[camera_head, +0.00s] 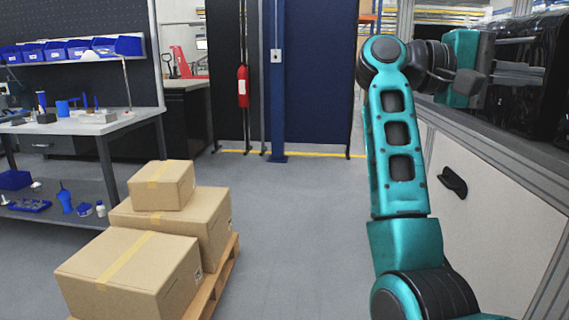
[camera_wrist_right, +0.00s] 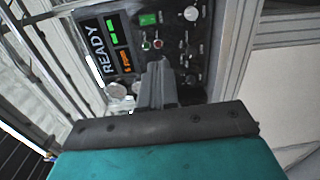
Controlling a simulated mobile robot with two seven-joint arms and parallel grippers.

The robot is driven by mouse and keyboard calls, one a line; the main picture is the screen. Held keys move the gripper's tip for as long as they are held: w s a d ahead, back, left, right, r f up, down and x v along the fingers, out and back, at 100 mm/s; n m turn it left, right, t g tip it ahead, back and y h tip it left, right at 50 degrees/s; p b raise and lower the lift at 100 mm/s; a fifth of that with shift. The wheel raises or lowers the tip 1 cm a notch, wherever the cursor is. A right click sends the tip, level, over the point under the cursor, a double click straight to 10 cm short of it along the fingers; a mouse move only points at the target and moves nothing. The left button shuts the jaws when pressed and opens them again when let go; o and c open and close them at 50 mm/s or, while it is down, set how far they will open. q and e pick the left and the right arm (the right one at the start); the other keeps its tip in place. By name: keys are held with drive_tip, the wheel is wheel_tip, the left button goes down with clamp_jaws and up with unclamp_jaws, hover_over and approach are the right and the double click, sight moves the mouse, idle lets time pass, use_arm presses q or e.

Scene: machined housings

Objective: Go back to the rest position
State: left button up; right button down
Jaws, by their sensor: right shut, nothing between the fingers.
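My right arm rises on the right side of the head view and bends right at the top. Its teal and black gripper (camera_head: 520,72) is in front of the dark opening of a grey machine (camera_head: 500,150). In the wrist view the fingers (camera_wrist_right: 157,75) are together and empty, in front of a control panel (camera_wrist_right: 195,45). I cannot tell whether they touch the panel. My left arm and gripper are not in view.
A display (camera_wrist_right: 113,48) on the panel reads READY, beside knobs and buttons. Cardboard boxes (camera_head: 130,270) sit on a wooden pallet (camera_head: 215,280) at lower left. A workbench (camera_head: 80,125) with blue bins (camera_head: 75,50) above stands behind. The middle floor is clear.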

drive_tip(key=w+a+f+m+t+y+p, duration=0.1)
drive_tip(key=a+f+m+t+y+p, duration=0.2)
drive_tip(key=f+m+t+y, duration=0.35)
drive_tip(key=w+a+f+m+t+y+p, duration=0.1)
drive_tip(key=a+f+m+t+y+p, duration=0.25)
drive_tip(key=f+t, duration=0.6)
drive_tip(key=w+a+f+m+t+y+p, duration=0.2)
drive_tip(key=a+f+m+t+y+p, duration=0.3)
drive_tip(key=t, duration=0.5)
use_arm(q)
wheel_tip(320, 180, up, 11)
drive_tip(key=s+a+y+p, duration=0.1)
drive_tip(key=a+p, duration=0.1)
drive_tip(key=p, duration=0.1)
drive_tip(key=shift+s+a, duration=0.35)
use_arm(e)
drive_tip(key=s+a+f+n+g+y, duration=0.1)
drive_tip(key=s+f+n+g+y, duration=0.3)
drive_tip(key=s+f+n+g, duration=0.9)
drive_tip(key=s+f+n, duration=0.5)
drive_tip(key=s+f, duration=0.3)
drive_tip(key=f, duration=0.2)
drive_tip(key=shift+s+a+f+y, duration=0.3)
drive_tip(key=shift+s+a+f, duration=0.1)
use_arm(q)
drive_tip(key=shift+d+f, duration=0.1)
